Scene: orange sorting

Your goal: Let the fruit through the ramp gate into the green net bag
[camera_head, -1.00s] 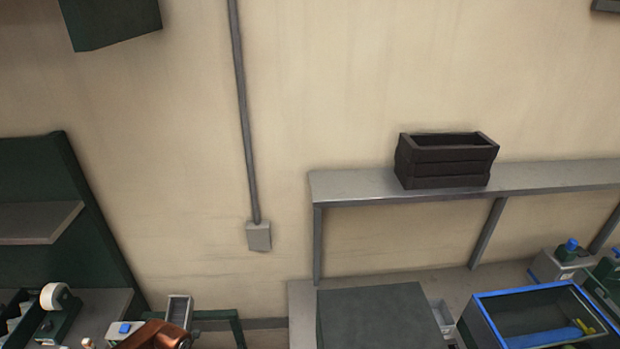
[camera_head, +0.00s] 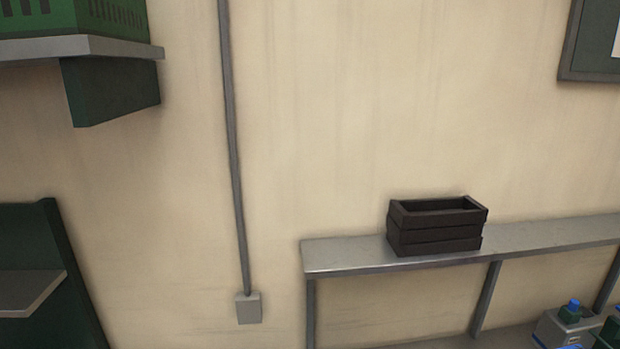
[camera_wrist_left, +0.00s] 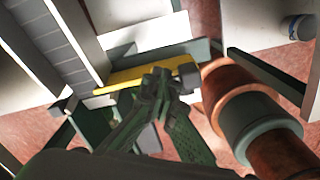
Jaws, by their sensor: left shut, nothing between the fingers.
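In the left wrist view my left gripper (camera_wrist_left: 162,82) is shut, its dark green fingers together with nothing between them. Its tips are close to a yellow bar (camera_wrist_left: 145,73) with a grey end; I cannot tell whether they touch it. A grey ribbed surface (camera_wrist_left: 55,42) lies to the left of the bar; whether it is the ramp is unclear. I cannot make out any fruit or the green net bag in either view. The head view shows neither gripper.
In the head view a dark slatted crate (camera_head: 436,240) stands on a grey shelf (camera_head: 345,257). A green crate (camera_head: 75,18) sits on a wall shelf at upper left. A pipe runs down the wall to a small box (camera_head: 249,308). Bottles (camera_head: 570,312) show at lower right.

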